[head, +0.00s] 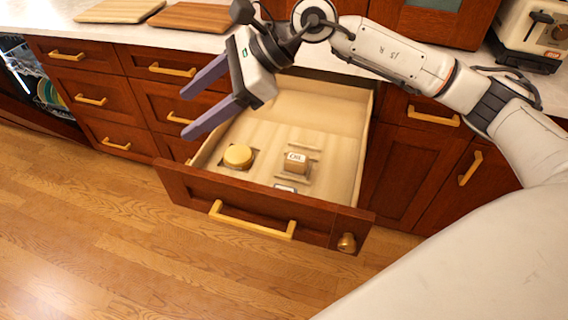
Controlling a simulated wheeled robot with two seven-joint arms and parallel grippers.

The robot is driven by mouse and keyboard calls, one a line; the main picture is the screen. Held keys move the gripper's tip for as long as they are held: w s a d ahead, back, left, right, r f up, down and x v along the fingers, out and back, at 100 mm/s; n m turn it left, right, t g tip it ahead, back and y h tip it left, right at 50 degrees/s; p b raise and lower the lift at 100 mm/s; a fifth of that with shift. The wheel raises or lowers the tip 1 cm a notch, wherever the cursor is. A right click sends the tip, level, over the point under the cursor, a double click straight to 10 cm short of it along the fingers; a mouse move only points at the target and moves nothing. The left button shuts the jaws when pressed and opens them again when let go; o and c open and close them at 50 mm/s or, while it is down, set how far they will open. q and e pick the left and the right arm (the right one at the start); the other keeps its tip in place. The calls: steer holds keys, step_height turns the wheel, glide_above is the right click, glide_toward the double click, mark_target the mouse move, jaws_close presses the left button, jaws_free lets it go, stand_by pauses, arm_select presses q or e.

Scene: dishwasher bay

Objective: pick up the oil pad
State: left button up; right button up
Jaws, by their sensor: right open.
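An open drawer (225,200) holds a few small items. A small tan block (296,163) with a white label sits in it right of centre. The label's print is too small to read surely, so I cannot tell if this is the oil pad. A round yellow piece (238,156) lies to its left. A small pale-topped item (285,188) sits near the drawer front, partly hidden by it. My right gripper (187,113) is open and empty, above and left of the drawer, with its two purple fingers pointing down-left. My left gripper is out of view.
Wooden cabinets with gold handles stand on both sides. The counter (140,33) above holds two cutting boards (195,17). A toaster-like appliance (528,35) stands at the top right. An open dishwasher (42,85) is at the far left. The wooden floor (110,230) in front is clear.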

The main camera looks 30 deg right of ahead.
steer(key=w+d+f+n+h, duration=0.1)
steer(key=d+f+n+h, duration=0.2)
steer(key=d+n+h, duration=0.25)
steer(key=n+g+h, duration=0.2)
steer(key=n+h, duration=0.3)
steer(key=h, duration=0.3)
glide_toward(297, 158)
steer(key=x, duration=0.4)
steer(key=shift+f, duration=0.4)
steer(key=x, duration=0.5)
steer(key=shift+w+d+f, duration=0.2)
steer(key=shift+w+f, duration=0.05)
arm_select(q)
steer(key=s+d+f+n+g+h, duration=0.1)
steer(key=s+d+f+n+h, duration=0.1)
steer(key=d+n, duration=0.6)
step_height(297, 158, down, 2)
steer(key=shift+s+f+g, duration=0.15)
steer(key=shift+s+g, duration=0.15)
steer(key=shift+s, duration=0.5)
